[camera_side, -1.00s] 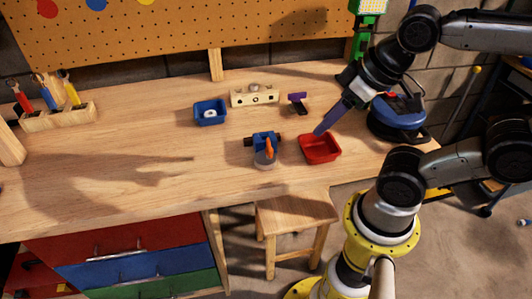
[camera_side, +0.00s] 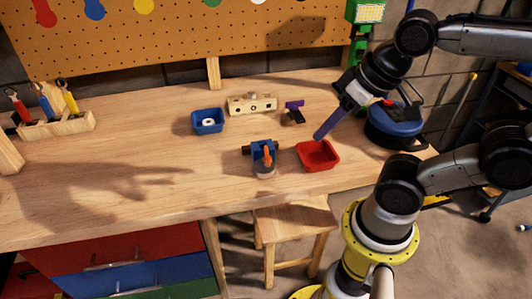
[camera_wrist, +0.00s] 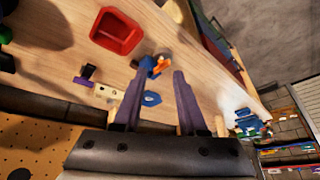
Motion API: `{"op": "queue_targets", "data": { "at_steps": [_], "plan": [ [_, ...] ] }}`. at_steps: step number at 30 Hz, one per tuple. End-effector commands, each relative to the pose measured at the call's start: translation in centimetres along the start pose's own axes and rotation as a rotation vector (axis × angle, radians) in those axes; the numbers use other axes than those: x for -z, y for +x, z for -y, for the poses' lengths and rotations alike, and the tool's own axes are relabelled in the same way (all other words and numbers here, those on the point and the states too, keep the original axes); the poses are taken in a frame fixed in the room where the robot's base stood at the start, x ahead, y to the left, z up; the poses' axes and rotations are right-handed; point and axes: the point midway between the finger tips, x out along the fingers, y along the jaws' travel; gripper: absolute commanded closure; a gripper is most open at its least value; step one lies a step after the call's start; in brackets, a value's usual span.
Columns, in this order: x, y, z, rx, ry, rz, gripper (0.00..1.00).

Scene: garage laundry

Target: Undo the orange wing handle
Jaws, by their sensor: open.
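The orange wing handle (camera_side: 267,154) stands on a small blue fixture (camera_side: 257,149) near the front edge of the workbench. In the wrist view the orange handle (camera_wrist: 161,65) shows just beyond the fingertips, roughly between them. My gripper (camera_side: 318,138) has purple fingers pointing down and left, above the back edge of the red tray, to the right of the handle and apart from it. In the wrist view my gripper (camera_wrist: 159,74) is open with nothing between its fingers.
The red tray (camera_side: 302,160) sits right beside the fixture. A blue tray (camera_side: 195,126) with a pale ring, a wooden block (camera_side: 240,106) and a small purple-topped piece (camera_side: 294,105) lie behind. A blue round machine (camera_side: 392,127) stands at right. The bench's left-middle is clear.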

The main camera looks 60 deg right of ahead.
Motion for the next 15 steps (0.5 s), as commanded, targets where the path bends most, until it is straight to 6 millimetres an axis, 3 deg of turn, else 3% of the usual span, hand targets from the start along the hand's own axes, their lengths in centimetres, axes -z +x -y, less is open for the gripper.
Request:
{"op": "queue_targets", "data": {
  "at_steps": [8, 15],
  "plan": [
    [4.4, -1.7, 0.7, -0.047, 0.389, 0.125, 0.59],
    [9.7, -0.2, 1.6, -0.15, 0.661, 0.276, 0.59]
  ]
}}
